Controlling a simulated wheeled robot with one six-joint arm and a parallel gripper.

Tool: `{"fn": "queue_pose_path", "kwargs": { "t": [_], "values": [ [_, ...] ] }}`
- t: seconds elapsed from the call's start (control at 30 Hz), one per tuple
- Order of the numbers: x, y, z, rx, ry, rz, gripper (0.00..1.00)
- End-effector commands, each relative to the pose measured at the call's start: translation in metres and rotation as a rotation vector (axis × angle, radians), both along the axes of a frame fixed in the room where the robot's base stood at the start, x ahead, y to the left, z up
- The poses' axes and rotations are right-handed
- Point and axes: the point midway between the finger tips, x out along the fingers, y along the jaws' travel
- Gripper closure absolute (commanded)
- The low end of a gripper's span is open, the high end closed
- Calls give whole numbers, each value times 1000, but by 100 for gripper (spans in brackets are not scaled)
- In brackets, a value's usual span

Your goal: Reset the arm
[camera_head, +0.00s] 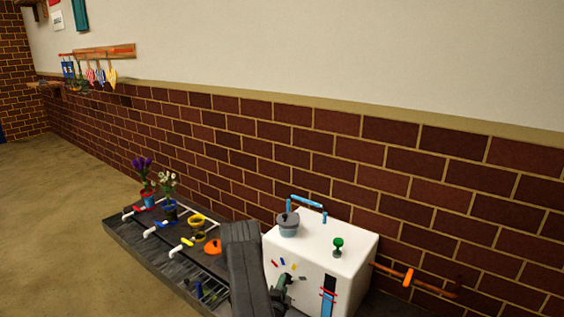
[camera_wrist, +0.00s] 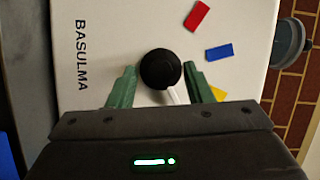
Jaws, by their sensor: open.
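My gripper (camera_wrist: 160,85) is open, its two green fingers spread on either side of a round black knob (camera_wrist: 160,66) in the wrist view. A gap shows between the knob and each finger. The knob is in front of the white box (camera_wrist: 110,45) marked BASULMA, with a short white piece below it. In the head view my gripper (camera_head: 281,288) is low at the front of the white box (camera_head: 345,262), partly hidden by my dark arm.
A grey lidded pot (camera_head: 288,226) and a green knob-like piece (camera_head: 338,246) stand on the box. Coloured magnets (camera_wrist: 197,16) are on its front. Flower pots (camera_head: 170,212) stand on the dark platform (camera_head: 125,232) at left. A brick wall (camera_head: 290,150) runs behind; floor at left is clear.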

Motion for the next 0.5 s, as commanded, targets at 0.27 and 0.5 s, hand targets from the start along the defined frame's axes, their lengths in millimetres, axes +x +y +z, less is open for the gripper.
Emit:
{"fn": "queue_pose_path", "kwargs": {
  "t": [0.27,0.5],
  "values": [
    [1,1,3,-182,130,0,54],
    [1,1,5,-326,236,-1,54]
  ]
}}
